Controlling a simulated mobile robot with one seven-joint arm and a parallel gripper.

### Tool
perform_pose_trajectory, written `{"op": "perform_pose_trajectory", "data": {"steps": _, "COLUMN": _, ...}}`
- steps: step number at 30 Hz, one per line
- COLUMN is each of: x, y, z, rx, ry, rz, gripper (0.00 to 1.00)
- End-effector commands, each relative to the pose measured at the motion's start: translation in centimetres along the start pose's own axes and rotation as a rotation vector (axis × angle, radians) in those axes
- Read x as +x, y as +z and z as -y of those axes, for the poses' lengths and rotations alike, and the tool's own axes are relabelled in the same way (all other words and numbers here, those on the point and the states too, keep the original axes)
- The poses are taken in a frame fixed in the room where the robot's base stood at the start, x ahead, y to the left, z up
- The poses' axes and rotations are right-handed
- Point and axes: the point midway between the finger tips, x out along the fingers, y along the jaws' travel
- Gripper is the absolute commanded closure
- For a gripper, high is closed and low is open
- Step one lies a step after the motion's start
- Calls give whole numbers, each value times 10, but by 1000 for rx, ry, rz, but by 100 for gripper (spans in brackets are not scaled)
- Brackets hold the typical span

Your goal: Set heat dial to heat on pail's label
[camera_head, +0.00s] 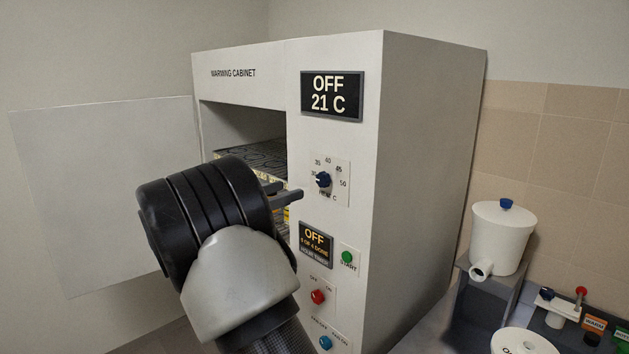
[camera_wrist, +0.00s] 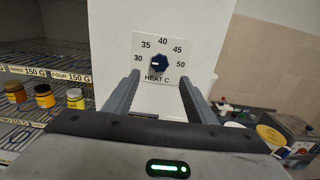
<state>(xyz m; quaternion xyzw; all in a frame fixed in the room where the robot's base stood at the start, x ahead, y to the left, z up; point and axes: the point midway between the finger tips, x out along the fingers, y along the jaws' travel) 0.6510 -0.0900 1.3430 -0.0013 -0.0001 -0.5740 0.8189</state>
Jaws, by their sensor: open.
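My gripper (camera_head: 287,192) is in front of the cabinet, just left of and below the dial. In the wrist view my open gripper (camera_wrist: 159,80) has its fingers spread below and either side of the dial, apart from it. A white vessel with a spout (camera_head: 502,238) stands at right; I see no readable heat label, and cannot tell which vessel is the pail.
The cabinet display (camera_head: 331,95) reads OFF 21 C. Its door (camera_head: 102,195) stands open at left. Below the dial are a timer display (camera_head: 315,245), a green start button (camera_head: 347,257) and a red switch (camera_head: 318,297). Small jars (camera_wrist: 45,96) stand on the wire shelves.

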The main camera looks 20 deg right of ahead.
Motion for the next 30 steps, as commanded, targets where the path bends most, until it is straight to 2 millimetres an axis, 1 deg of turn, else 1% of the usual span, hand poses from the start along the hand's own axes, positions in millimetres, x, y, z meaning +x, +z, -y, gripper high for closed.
{"op": "perform_pose_trajectory", "data": {"steps": 1, "x": 13, "y": 2, "z": 1, "rx": 0, "ry": -3, "rz": 0, "gripper": 49}}
{"op": "perform_pose_trajectory", "data": {"steps": 9, "x": 71, "y": 1, "z": 1, "rx": 2, "ry": -3, "rz": -1, "gripper": 49}}
{"op": "perform_pose_trajectory", "data": {"steps": 12, "x": 87, "y": 1, "z": 1, "rx": 2, "ry": -2, "rz": 0, "gripper": 49}}
{"op": "perform_pose_trajectory", "data": {"steps": 15, "x": 99, "y": 1, "z": 0, "rx": 2, "ry": -1, "rz": -1, "gripper": 49}}
{"op": "perform_pose_trajectory", "data": {"steps": 18, "x": 107, "y": 0, "z": 0, "rx": 3, "ry": -1, "rz": -1, "gripper": 49}}
{"op": "perform_pose_trajectory", "data": {"steps": 21, "x": 110, "y": 0, "z": 0, "rx": 3, "ry": 1, "rz": -2, "gripper": 49}}
{"op": "perform_pose_trajectory", "data": {"steps": 28, "x": 110, "y": 0, "z": 0, "rx": 2, "ry": 1, "rz": -1, "gripper": 49}}
{"op": "perform_pose_trajectory", "data": {"steps": 29, "x": 110, "y": 0, "z": 0, "rx": 2, "ry": 1, "rz": -1, "gripper": 51}}
{"op": "perform_pose_trajectory", "data": {"steps": 30, "x": 110, "y": 0, "z": 0, "rx": 2, "ry": 1, "rz": -1, "gripper": 58}}
